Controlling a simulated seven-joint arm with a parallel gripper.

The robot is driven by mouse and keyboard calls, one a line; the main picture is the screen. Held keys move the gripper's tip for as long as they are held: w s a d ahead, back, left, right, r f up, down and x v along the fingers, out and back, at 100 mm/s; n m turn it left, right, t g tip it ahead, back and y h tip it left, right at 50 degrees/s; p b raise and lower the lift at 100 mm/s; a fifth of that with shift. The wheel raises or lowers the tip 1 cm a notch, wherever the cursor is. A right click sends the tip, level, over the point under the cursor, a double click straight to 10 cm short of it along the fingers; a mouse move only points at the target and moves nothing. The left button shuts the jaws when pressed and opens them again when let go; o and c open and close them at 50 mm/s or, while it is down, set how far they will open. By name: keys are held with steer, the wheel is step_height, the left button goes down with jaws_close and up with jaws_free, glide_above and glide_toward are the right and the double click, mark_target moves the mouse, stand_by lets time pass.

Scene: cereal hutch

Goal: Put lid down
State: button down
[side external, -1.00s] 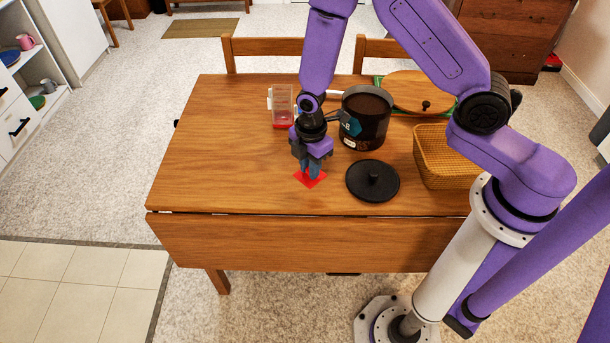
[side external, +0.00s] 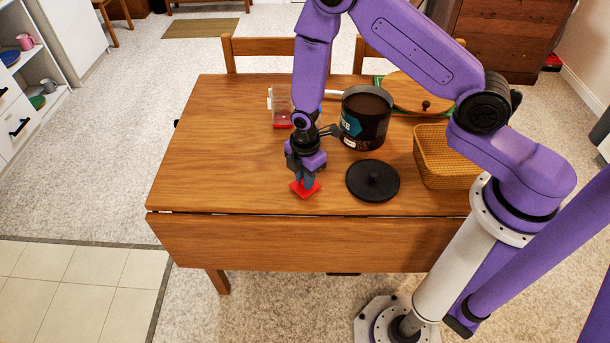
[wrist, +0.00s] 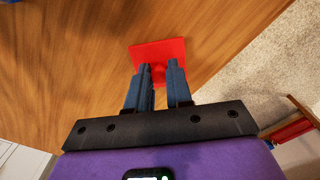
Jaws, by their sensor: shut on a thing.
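A small square red lid (side external: 304,190) is held at the front middle of the table. It also shows in the wrist view (wrist: 158,53) as a flat red square with a knob between the fingertips. My gripper (side external: 306,182) is shut on the lid; its two fingers (wrist: 160,78) pinch the knob. The lid is low over the wood; I cannot tell whether it touches. A clear container with a red bottom (side external: 281,108) stands farther back, partly behind my arm.
A wicker basket (side external: 446,170) is at the right. The table's left side (side external: 205,160) is clear.

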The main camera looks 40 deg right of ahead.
steer(key=c, duration=1)
jaws_free()
step_height(320, 180, up, 12)
steer(key=shift+r, duration=0.15)
steer(key=shift+r, duration=0.1)
steer(key=shift+s+d+r+m, duration=1)
steer(key=shift+s+r, duration=1.55)
steer(key=shift+s, duration=1.7)
steer(key=shift+s+d+r+m, duration=1.05)
steer(key=shift+s+r, duration=1.45)
steer(key=shift+s, duration=1.7)
steer(key=shift+s+d+r+m, duration=0.65)
steer(key=shift+s+d+r, duration=0.65)
steer(key=shift+s+r, duration=2.1)
